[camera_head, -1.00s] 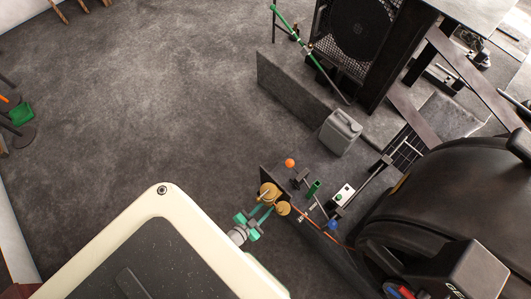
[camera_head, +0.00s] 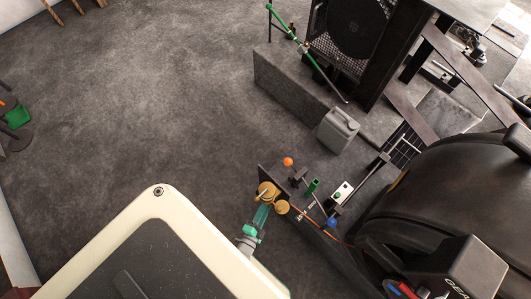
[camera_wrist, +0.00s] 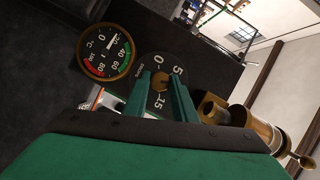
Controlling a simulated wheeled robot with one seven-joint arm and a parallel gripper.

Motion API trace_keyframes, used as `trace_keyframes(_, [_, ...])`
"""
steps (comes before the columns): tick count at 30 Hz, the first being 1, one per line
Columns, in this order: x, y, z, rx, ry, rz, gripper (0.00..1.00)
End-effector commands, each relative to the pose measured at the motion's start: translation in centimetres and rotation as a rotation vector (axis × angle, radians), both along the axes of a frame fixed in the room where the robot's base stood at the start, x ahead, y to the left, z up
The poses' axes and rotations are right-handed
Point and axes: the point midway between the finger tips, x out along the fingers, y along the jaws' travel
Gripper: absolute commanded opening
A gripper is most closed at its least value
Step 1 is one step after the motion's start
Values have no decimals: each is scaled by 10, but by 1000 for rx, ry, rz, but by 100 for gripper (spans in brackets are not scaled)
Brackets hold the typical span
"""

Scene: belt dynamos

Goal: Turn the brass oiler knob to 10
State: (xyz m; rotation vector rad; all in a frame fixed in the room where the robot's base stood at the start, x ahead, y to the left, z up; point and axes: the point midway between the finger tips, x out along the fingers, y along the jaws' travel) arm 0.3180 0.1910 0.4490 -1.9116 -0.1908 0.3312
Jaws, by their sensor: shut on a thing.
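My gripper (camera_wrist: 162,80) is shut on the small brass oiler knob (camera_wrist: 160,85), with one green finger on each side of it. The knob is at the centre of a dark round dial (camera_wrist: 150,66) marked 0, 5 and 15. No 10 shows; part of the dial is behind the fingers. I cannot make out a pointer on the knob. In the head view my gripper (camera_head: 261,214) reaches the brass oiler parts (camera_head: 268,193) on the dark panel beside the machine; the grip itself is too small to tell there.
A round temperature gauge (camera_wrist: 106,52) is left of the dial in the wrist view. Brass fittings (camera_wrist: 262,135) stand close on the right. In the head view an orange ball knob (camera_head: 288,162), a green handle (camera_head: 313,186) and a grey canister (camera_head: 338,131) are nearby. Open floor lies left.

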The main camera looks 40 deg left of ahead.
Motion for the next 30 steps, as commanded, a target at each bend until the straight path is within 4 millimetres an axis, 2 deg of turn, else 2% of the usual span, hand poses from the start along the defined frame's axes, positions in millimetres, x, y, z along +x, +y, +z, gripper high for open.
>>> trace_keyframes(1, [4,0,2,41,-11,-3,2])
trace_keyframes(13, [4,-3,-1,293,-29,-10,2])
trace_keyframes(30, [4,-4,-2,368,-33,-14,2])
